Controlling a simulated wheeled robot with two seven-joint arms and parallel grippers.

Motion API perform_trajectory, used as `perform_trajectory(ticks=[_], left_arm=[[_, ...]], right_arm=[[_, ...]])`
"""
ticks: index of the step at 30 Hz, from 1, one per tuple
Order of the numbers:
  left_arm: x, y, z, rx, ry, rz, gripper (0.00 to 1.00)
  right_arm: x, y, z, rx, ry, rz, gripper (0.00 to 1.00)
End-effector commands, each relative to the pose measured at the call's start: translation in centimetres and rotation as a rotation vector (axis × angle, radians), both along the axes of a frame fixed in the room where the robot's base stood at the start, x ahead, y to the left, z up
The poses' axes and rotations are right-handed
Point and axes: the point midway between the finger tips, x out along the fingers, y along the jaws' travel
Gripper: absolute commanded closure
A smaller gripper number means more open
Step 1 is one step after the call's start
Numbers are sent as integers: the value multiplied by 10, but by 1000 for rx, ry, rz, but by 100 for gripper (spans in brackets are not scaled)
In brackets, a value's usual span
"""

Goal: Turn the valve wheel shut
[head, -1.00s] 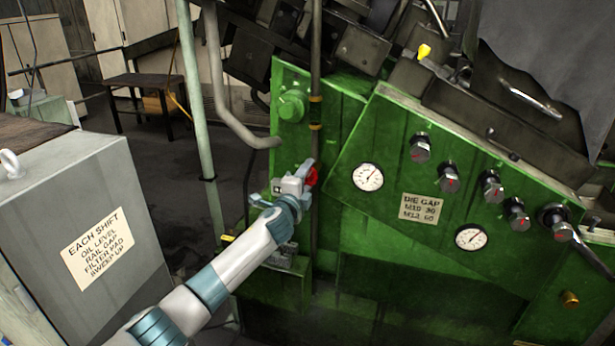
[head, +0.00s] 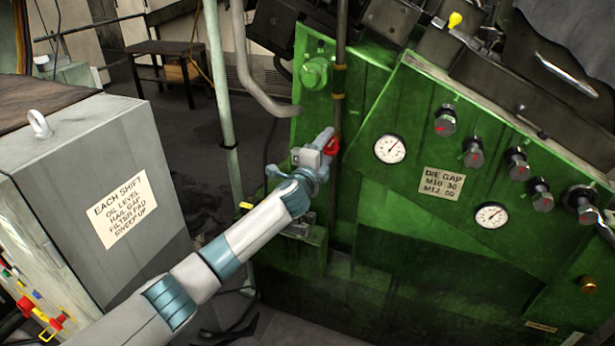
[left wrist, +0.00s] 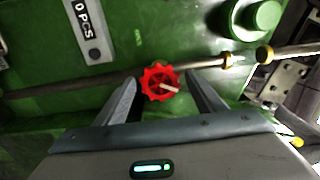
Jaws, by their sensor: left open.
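The valve wheel (left wrist: 158,82) is a small red scalloped handwheel on a pipe against the green machine. In the left wrist view it sits between the two fingers of my left gripper (left wrist: 162,92), near their tips. The fingers are apart, with a gap on each side of the wheel. In the head view only part of the red wheel (head: 332,146) shows, just beyond my left gripper (head: 322,148), which hides the rest. My right gripper is in neither view.
A thin pipe (left wrist: 60,86) runs along the machine's green panel (head: 400,205). Gauges and black knobs (head: 445,121) are to the right. A grey cabinet (head: 60,190) stands left of my arm. A pale upright pole (head: 218,90) stands behind my left arm.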

Motion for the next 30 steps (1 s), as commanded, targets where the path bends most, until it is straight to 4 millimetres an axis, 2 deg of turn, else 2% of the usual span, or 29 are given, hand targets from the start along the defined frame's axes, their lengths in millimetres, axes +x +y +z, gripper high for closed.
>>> perform_trajectory(ticks=[30], left_arm=[[-135, 43, -3, 2, 2, -3, 37]], right_arm=[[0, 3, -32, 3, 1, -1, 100]])
